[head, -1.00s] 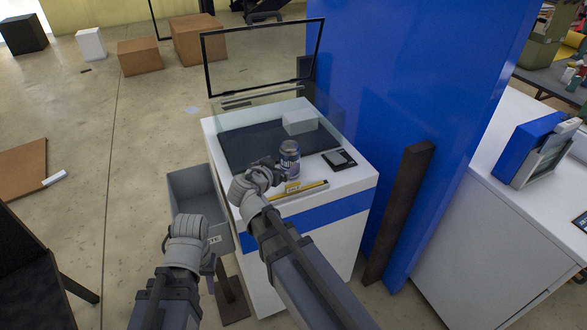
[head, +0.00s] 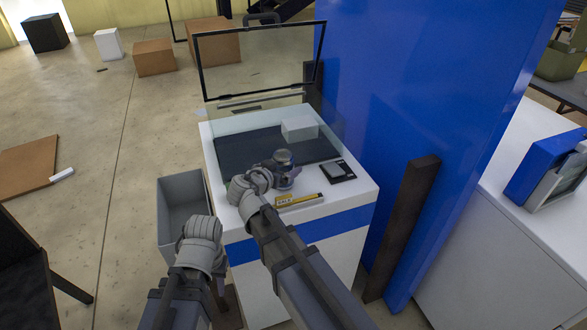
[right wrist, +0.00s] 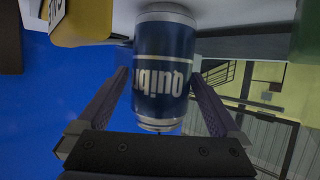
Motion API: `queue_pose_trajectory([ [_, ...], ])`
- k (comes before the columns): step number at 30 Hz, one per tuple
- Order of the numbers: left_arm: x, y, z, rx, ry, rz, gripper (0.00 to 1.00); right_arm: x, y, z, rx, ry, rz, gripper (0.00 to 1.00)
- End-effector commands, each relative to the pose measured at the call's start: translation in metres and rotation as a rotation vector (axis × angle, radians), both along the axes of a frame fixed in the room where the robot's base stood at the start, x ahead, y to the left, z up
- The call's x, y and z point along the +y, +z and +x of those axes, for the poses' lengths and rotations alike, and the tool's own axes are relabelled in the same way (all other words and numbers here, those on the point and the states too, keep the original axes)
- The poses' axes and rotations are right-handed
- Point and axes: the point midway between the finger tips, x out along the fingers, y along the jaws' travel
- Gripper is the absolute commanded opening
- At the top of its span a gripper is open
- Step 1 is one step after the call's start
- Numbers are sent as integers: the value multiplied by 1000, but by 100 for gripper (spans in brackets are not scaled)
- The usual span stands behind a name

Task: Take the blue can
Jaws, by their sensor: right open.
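The blue can (head: 284,157) stands upright near the front of the white display counter; in the head view my gripper hides much of its body. The right wrist view shows the can (right wrist: 164,70) upside down in the picture, dark blue with white lettering. My right gripper (head: 285,179) is at the can, open. In the right wrist view its fingers (right wrist: 160,105) lie on either side of the can, with narrow gaps visible. My left gripper (head: 200,246) hangs low beside the counter, far from the can; its fingers are hidden.
A yellow-labelled item (head: 299,201) lies at the counter's front edge, close to my right gripper. A small black device (head: 338,170) lies right of the can, and a white box (head: 299,128) behind. A grey bin (head: 172,222) stands left of the counter; a blue wall (head: 400,90) rises right.

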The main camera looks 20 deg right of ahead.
Motion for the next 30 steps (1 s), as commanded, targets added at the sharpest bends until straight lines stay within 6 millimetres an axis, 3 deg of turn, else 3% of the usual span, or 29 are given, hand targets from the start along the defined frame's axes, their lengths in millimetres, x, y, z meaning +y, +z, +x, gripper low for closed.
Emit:
queue_pose_trajectory([
  [8,0,-2,0,0,0,0,34,2,-2,2,0,-1,0,100],
  [30,0,-2,0,0,0,0,34,2,-2,2,0,-1,-2,18],
])
